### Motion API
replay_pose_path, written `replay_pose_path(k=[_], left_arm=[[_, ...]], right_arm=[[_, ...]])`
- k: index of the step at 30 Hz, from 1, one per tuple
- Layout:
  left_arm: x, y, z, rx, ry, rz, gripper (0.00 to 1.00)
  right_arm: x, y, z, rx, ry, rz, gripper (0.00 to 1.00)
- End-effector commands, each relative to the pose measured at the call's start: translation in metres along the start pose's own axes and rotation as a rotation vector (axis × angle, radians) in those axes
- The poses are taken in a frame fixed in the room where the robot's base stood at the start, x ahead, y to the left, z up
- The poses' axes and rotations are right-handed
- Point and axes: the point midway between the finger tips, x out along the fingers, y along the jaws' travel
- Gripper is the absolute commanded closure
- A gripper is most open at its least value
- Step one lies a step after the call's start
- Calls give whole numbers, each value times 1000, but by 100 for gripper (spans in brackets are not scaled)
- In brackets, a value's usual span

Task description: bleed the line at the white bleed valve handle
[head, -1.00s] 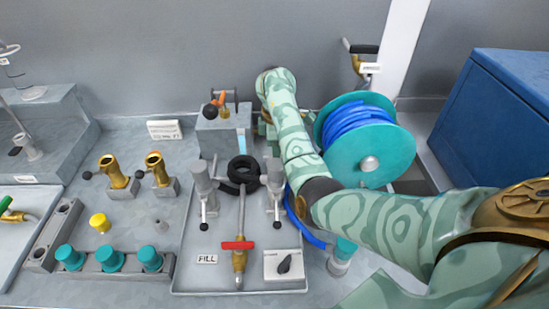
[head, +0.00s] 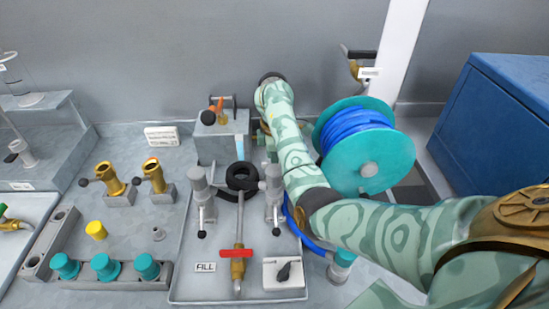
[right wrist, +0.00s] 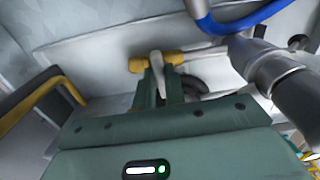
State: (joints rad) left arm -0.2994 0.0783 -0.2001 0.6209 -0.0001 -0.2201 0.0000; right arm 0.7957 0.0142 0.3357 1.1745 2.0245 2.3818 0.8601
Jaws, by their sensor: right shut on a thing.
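The white bleed valve handle (right wrist: 157,61) shows in the right wrist view, upright between two brass-yellow valve parts (right wrist: 138,65). My right gripper (right wrist: 160,80) is shut on the handle, its green fingers on either side of it. My left gripper is in neither view now.
A teal hose reel (head: 368,165) with blue hose stands right of my forearm. A grey block (head: 222,135) with an orange lever is left of it. A tray (head: 190,292) with a red-handled valve (head: 236,253) lies in front. A blue box (head: 500,125) stands at right.

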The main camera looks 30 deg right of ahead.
Motion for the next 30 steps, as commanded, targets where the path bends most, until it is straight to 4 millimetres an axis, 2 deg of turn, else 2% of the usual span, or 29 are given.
replay_pose_path(k=[8,30], left_arm=[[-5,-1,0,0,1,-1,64],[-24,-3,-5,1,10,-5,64]], right_arm=[[-1,0,-1,-157,1,-3,100],[-2,3,-2,-853,1,-1,100]])
